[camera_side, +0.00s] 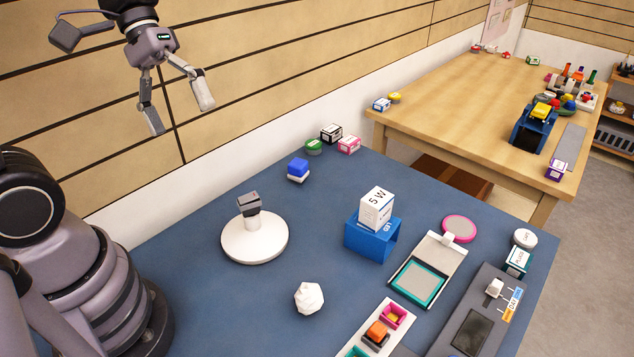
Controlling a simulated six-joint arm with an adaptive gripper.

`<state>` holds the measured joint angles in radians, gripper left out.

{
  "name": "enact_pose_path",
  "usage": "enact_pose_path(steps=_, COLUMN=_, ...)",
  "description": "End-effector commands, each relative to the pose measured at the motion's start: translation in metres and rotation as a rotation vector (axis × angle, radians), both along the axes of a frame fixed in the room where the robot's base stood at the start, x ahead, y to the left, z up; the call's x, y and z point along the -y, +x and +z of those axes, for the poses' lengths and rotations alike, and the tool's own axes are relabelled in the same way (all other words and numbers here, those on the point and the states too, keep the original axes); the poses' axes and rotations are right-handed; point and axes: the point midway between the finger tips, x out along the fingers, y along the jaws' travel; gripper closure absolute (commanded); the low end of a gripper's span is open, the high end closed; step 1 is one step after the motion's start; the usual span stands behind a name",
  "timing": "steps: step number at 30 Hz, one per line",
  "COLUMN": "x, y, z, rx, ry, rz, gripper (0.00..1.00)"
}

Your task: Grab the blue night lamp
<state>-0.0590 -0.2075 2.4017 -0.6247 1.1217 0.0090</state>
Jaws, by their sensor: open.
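My gripper (182,113) is at the upper left, high above the table, and points down. Its two fingers are spread apart with nothing between them. It is well apart from the lamp, up and to the left of it in the picture.
A white disc stand with a grey head (254,246) is in front of the lamp. Small boxes (331,133) are behind it. A blue holder (372,240) carries a white box (376,208). A white faceted object (309,298) and several devices are nearer. A wooden table (460,90) stands behind.

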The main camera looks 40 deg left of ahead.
Motion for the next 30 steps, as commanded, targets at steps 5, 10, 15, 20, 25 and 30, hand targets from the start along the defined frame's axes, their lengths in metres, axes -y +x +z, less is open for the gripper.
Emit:
enact_pose_path(steps=5, x=0.04, y=0.054, z=-0.013, rx=-0.329, ry=-0.359, rz=0.217, gripper=0.12)
enact_pose_path(steps=10, x=0.05, y=0.128, z=-0.034, rx=-0.557, ry=-0.704, rz=0.49, gripper=0.12)
enact_pose_path(steps=15, x=0.02, y=0.21, z=-0.079, rx=-0.66, ry=-1.041, rz=0.832, gripper=0.12)
enact_pose_path(steps=20, x=-0.044, y=0.267, z=-0.146, rx=-0.617, ry=-1.313, rz=1.194, gripper=0.12)
enact_pose_path(steps=25, x=-0.127, y=0.286, z=-0.225, rx=-0.439, ry=-1.502, rz=1.563, gripper=0.12)
enact_pose_path(steps=30, x=-0.172, y=0.279, z=-0.268, rx=-0.299, ry=-1.558, rz=1.753, gripper=0.12)
